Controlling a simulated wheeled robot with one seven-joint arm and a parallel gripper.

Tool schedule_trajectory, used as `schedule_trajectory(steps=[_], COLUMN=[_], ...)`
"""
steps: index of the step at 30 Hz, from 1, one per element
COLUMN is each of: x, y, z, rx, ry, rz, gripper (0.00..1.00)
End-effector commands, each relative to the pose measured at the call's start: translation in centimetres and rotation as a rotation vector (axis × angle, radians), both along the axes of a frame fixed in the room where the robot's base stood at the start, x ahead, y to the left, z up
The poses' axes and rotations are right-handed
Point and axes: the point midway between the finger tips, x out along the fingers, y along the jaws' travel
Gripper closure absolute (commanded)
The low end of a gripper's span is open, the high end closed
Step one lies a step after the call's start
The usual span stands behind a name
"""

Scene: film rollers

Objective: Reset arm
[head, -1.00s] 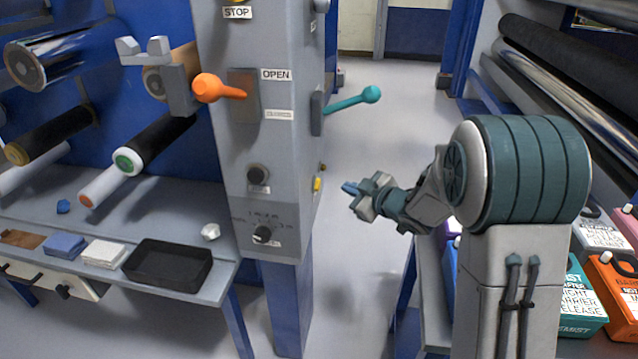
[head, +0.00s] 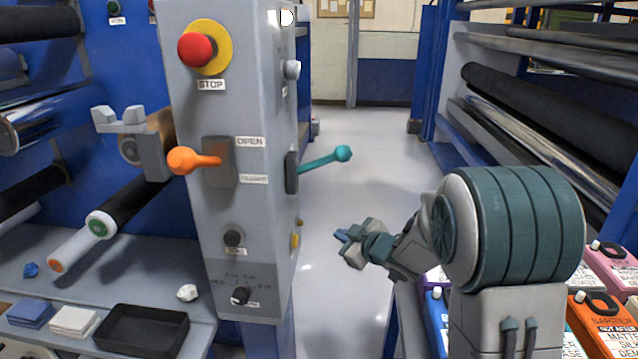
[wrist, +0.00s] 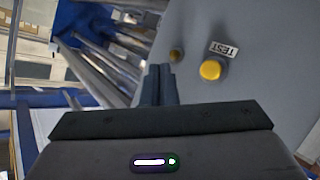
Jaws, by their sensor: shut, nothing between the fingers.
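My gripper (head: 341,236) is in front of my arm in the head view, to the right of the grey control column (head: 200,210) and apart from it. Its fingers are together and hold nothing. In the wrist view the closed fingertips (wrist: 158,72) point past the column's side face. A yellow button (wrist: 211,70) with a TEST label shows there, to the right of the fingertips.
The column carries a red STOP button (head: 197,50), an orange lever (head: 195,160) and a teal lever (head: 325,160). A black tray (head: 150,347) sits on the left shelf. Coloured jugs (head: 600,325) stand at the lower right. The floor (head: 375,150) between is clear.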

Motion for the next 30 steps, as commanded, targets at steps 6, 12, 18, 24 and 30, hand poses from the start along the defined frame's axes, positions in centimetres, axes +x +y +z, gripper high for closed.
schedule_trajectory(steps=[6,12,18,24,30], x=[-2.4,-8.4,-17.1,-26.3,-31.9], y=[-7.1,-12.5,-15.3,-15.1,-13.9], z=[9.4,14.8,18.8,21.7,22.9], rx=[-0.055,-0.063,-0.04,0.001,0.022], ry=[0.118,0.315,0.572,0.847,1.023], rz=[-0.347,-0.632,-0.842,-0.957,-0.983], gripper=[1.0,1.0,1.0,1.0,1.0])
